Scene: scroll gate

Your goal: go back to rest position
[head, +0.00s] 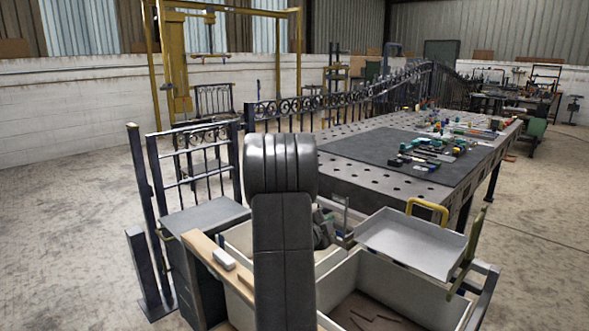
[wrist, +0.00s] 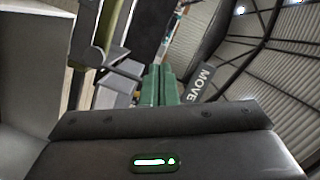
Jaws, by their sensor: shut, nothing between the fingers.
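My gripper (wrist: 161,72) shows in the wrist view as two green fingers side by side, closed together with nothing between them. Its dark housing with a small lit green mark fills the bottom of that view. The fingers touch no object that I can make out. In the head view my dark arm stands upright in the middle foreground, and the gripper itself cannot be made out there.
A perforated steel table (head: 360,190) with a dark mat (head: 385,155) and several small parts stands at right. Pale bins (head: 340,285) and a grey tray (head: 411,243) are close in front. A scrollwork gate (head: 205,165) stands at left. Floor is clear at far left.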

